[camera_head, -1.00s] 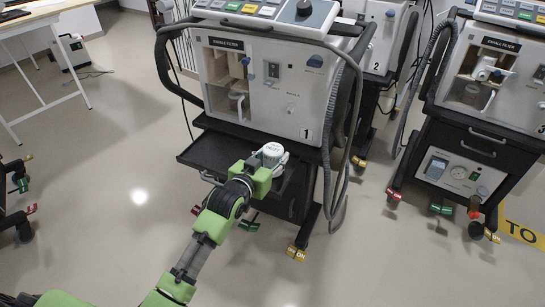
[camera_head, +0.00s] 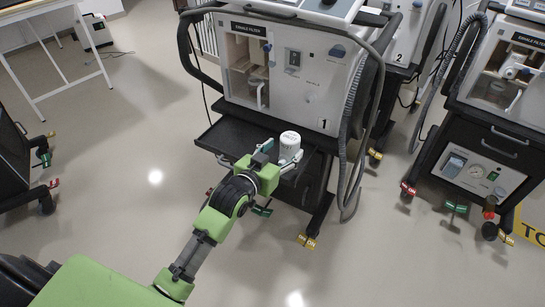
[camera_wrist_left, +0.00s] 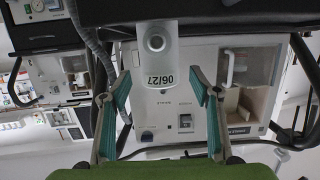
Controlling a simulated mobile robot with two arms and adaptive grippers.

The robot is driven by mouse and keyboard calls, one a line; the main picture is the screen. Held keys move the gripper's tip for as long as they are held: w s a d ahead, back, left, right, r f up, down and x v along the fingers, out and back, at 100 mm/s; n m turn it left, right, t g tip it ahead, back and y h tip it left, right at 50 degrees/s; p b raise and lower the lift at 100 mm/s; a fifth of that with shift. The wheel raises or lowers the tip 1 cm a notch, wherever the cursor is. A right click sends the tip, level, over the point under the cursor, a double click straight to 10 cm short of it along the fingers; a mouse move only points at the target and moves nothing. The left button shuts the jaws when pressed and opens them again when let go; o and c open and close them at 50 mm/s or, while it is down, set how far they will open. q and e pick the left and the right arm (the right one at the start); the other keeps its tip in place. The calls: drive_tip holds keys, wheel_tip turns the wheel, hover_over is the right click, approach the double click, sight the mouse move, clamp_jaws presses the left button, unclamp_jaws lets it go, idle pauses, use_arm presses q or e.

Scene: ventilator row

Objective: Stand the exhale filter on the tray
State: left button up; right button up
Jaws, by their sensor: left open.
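The exhale filter (camera_head: 290,147), a white cylinder with a rounded top, stands upright on the right part of the black pulled-out tray (camera_head: 228,140) of ventilator 1. My left gripper (camera_head: 280,157) is open in front of it, fingers spread to either side. In the left wrist view, which is upside down, the filter (camera_wrist_left: 158,68) carries the label "06/27" and shows between and beyond the two teal-padded fingers (camera_wrist_left: 160,90), with gaps on both sides. My right gripper is not in view.
Another ventilator (camera_head: 490,130) stands at right. The left part of the tray is bare.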

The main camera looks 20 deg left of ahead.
use_arm(q)
drive_tip(key=p+v, duration=0.1)
drive_tip(key=v, duration=0.6)
drive_tip(key=s+f+g+y, duration=0.1)
drive_tip(key=s+f+g, duration=0.2)
drive_tip(key=s+f, duration=0.5)
drive_tip(key=s+f+g, duration=0.3)
drive_tip(key=s+f, duration=0.1)
drive_tip(key=f, duration=0.7)
drive_tip(key=s+f+g, duration=0.3)
drive_tip(key=s+f, duration=0.2)
drive_tip(key=s, duration=0.3)
drive_tip(key=s+f+g+y, duration=0.1)
drive_tip(key=s+f+g, duration=0.2)
drive_tip(key=s+f, duration=0.3)
drive_tip(key=shift+s+d+f, duration=0.3)
drive_tip(key=shift+s+d, duration=0.05)
drive_tip(key=shift+s, duration=0.7)
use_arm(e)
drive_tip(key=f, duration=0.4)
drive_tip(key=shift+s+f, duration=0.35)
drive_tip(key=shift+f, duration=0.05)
use_arm(q)
drive_tip(key=shift+w, duration=0.1)
drive_tip(key=shift+c, duration=0.4)
